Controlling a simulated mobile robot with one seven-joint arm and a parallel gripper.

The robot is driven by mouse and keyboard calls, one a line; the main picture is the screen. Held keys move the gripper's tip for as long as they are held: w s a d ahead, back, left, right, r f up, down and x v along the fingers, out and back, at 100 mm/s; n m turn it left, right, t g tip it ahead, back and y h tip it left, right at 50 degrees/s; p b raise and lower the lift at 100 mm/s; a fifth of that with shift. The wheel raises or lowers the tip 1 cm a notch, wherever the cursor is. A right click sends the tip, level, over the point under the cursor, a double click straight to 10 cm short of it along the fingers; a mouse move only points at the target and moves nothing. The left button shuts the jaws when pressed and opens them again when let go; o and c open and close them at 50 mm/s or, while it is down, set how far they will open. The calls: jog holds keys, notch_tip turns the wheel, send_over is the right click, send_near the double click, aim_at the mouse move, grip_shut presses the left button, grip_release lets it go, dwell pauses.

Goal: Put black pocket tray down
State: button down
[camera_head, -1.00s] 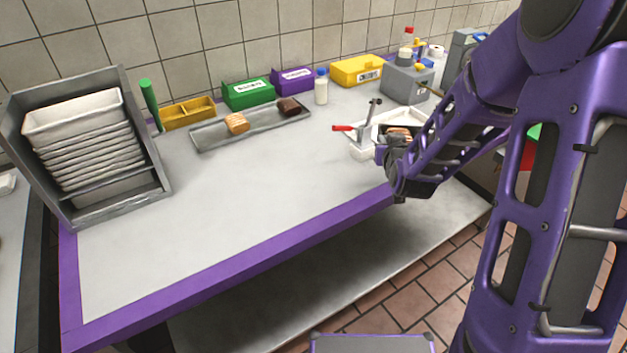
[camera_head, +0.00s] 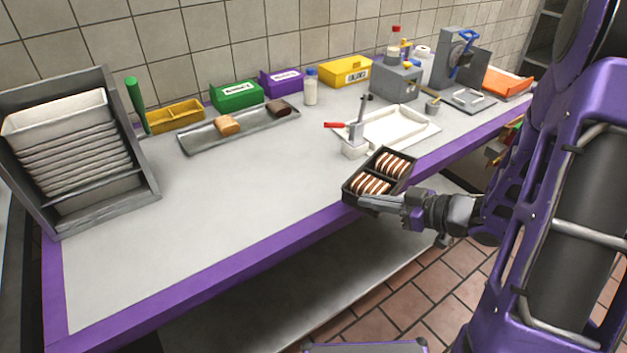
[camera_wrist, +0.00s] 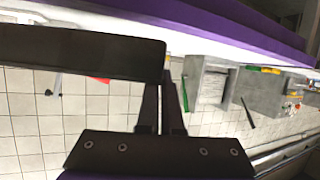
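The black pocket tray (camera_head: 348,189) has two pockets, each holding a row of brown-and-cream sandwich cookies. My gripper (camera_head: 376,202) is shut on the tray's near side and holds it over the purple front edge of the table. In the head view I cannot tell whether the tray touches the table. In the wrist view the tray (camera_wrist: 80,52) is a dark slab at the upper left, at the tips of my gripper's fingers (camera_wrist: 164,85). Its contents are hidden there.
The worktop (camera_head: 230,200) is clear left of the tray. A lever press (camera_head: 357,135) and white tray (camera_head: 425,128) stand just behind it. A rack of white trays (camera_head: 70,150) stands at left. A long metal tray (camera_head: 195,139) and colored bins line the back.

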aim_at(345, 195)
jog(key=shift+n+g+y, duration=0.3)
jog(key=shift+n, duration=0.1)
jog(key=w+a, duration=0.2)
jog(key=a, duration=0.3)
jog(key=w+a+b, duration=0.1)
jog(key=w+a, duration=0.2)
jog(key=a, duration=0.2)
jog(key=w+a, duration=0.3)
jog(key=a, duration=0.2)
jog(key=shift+f, duration=0.25)
jog(key=shift+w+f+b, duration=0.1)
jog(key=shift+f+b, duration=0.55)
jog(key=shift+f, duration=1.2)
jog(key=c, duration=1.1)
grip_release()
jog(key=shift+r, duration=0.25)
jog(key=p+v, duration=0.1)
jog(key=v, duration=1.1)
jog(key=shift+d+f+p, duration=0.1)
jog(key=shift+f+p, duration=0.1)
jog(key=shift+p, duration=0.2)
